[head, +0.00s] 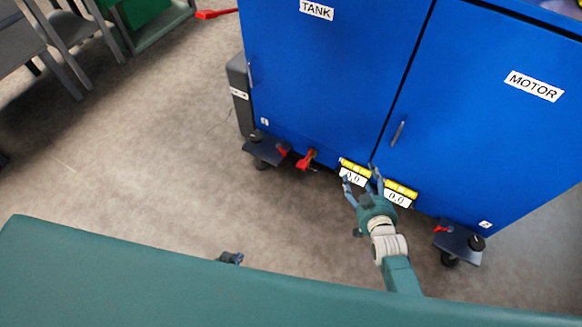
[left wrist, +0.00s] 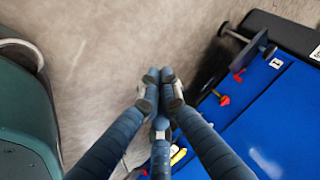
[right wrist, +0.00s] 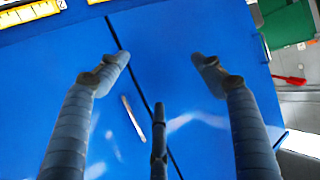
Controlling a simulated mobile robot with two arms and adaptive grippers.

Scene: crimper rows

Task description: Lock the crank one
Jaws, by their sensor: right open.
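A blue cabinet (head: 330,70) has doors marked TANK and MOTOR. A red crank-like handle (head: 305,160) juts from its lower edge, also seen in the left wrist view (left wrist: 222,98). A caster with a red lever (head: 281,150) is left of it; another caster (head: 458,243) with a red lever is at the right corner. I cannot tell which part is crank one. My right gripper (head: 362,182) is open and empty in front of the displays; its spread fingers show in the right wrist view (right wrist: 165,62). My left gripper (left wrist: 159,78) has its fingertips together, empty, apart from the cabinet.
Two yellow-and-white displays (head: 354,173) (head: 400,193) reading 0.0 sit on the cabinet's lower edge. A dark box (head: 238,90) stands at its left side. A green container (head: 145,20) and grey furniture are at upper left. Floor (head: 130,150) left of the cabinet is clear.

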